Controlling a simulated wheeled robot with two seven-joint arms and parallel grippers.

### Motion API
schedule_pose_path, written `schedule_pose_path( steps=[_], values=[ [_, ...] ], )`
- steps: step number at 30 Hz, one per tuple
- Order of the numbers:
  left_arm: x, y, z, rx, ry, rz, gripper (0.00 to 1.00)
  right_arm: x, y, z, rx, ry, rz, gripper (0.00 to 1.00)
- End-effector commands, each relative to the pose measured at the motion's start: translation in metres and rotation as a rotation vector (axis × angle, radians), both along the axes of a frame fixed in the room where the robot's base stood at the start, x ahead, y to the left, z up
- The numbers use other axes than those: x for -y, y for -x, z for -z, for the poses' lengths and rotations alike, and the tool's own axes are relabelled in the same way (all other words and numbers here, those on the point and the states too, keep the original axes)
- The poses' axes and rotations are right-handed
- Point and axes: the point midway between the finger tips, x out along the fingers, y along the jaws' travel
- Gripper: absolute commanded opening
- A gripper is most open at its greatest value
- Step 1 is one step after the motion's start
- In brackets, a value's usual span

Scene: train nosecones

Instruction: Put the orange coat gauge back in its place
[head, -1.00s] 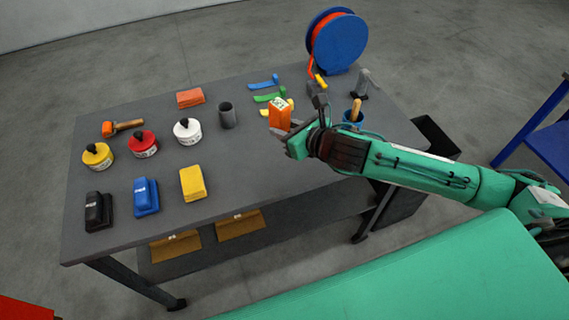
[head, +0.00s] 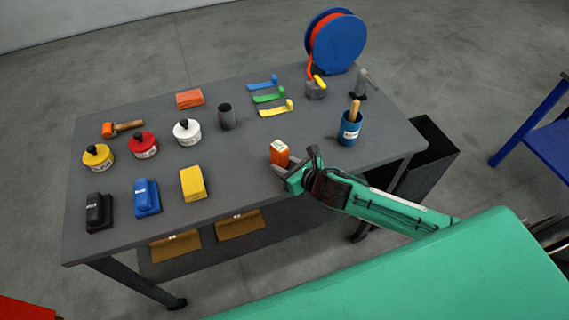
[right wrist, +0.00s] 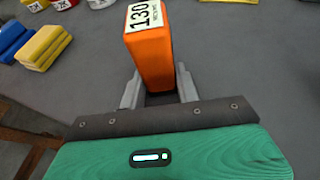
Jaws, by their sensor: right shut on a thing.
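The orange coat gauge (head: 279,152) is a small orange block with a white label on its top end. In the right wrist view the gauge (right wrist: 152,58) stands between the two grey fingers, and its label reads 130. My right gripper (head: 284,165) is shut on it near the table's front right edge. The gauge looks upright; I cannot tell whether its lower end touches the table (head: 240,165). My left gripper is not in view.
Black (head: 99,212), blue (head: 146,198) and yellow (head: 193,184) blocks stand left along the front. A blue cup (head: 350,128) with a wooden handle is right of the gauge.

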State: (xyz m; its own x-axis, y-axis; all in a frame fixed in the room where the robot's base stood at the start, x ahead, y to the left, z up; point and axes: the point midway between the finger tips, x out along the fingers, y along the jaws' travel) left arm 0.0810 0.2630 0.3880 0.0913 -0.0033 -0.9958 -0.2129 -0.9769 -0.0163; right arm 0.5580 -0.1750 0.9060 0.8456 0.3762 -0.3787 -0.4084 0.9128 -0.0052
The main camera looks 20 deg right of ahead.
Motion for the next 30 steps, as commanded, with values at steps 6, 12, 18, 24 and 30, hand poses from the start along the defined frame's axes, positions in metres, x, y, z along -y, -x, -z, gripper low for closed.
schedule_pose_path(
  steps=[6, 12, 18, 24, 30],
  values=[
    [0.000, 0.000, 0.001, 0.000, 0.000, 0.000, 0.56, 0.000, 0.000, 0.000, 0.001, 0.000, 0.000, 0.06],
    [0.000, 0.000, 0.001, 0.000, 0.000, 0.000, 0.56, 0.000, 0.000, 0.002, 0.000, 0.000, 0.000, 0.54],
    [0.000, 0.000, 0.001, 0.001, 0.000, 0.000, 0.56, 0.000, 0.000, 0.002, 0.000, 0.000, 0.000, 0.54],
    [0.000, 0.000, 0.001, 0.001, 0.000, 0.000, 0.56, 0.002, 0.004, -0.002, 0.000, 0.001, -0.001, 0.54],
    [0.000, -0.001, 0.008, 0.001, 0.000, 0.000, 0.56, 0.014, 0.031, -0.011, -0.001, 0.002, -0.003, 0.54]
  ],
)
